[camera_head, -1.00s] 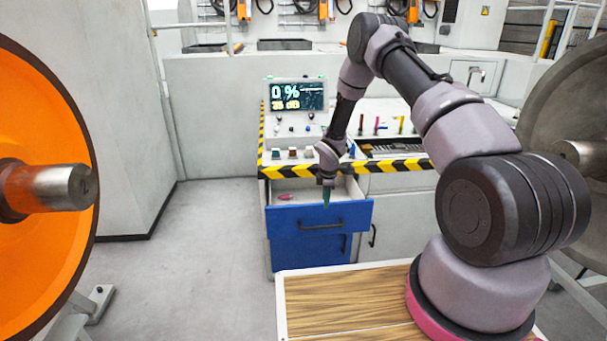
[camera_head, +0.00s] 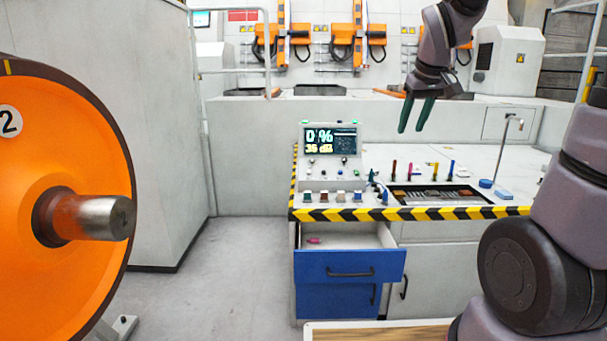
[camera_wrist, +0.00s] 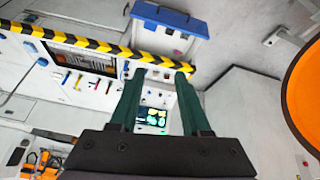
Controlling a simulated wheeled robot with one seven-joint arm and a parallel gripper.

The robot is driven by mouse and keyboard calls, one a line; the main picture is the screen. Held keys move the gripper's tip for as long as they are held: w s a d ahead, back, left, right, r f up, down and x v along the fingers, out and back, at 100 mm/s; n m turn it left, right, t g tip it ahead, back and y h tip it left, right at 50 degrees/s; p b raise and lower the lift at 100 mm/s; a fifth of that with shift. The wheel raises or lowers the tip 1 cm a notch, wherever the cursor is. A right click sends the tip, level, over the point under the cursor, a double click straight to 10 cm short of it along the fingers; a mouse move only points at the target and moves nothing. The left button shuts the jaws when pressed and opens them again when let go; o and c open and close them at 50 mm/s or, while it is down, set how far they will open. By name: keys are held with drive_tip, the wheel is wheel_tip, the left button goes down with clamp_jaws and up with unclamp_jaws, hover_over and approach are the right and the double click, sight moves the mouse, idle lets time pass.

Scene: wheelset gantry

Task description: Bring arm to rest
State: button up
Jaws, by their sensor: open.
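My gripper (camera_head: 416,115) has two dark green fingers, spread apart with nothing between them. In the head view it hangs in the air above the back of the white control bench (camera_head: 385,160), right of the display. In the wrist view the fingers (camera_wrist: 158,90) point toward the bench, and the scene appears upside down. My arm is raised, with its upper links at the right of the head view. Its middle part runs out of the picture at the top right.
The bench bears a display (camera_head: 332,140), coloured markers and a striped front edge (camera_head: 400,213). The blue drawer (camera_head: 350,267) below stands open with a small pink thing (camera_head: 314,240) inside. An orange wheel (camera_head: 85,150) with a steel axle stands at left. Grey floor between is clear.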

drive_tip(key=s+r+m+t+y, duration=0.1)
drive_tip(key=s+r+m, duration=0.1)
drive_tip(key=s, duration=0.7)
drive_tip(key=s+a+r+m, duration=0.1)
drive_tip(key=s+r+m, duration=0.2)
drive_tip(key=s, duration=0.6)
drive_tip(key=shift+a+m+t+y, duration=0.2)
drive_tip(key=shift+m+t+y, duration=0.2)
drive_tip(key=shift+m, duration=0.2)
drive_tip(key=shift+w, duration=0.15)
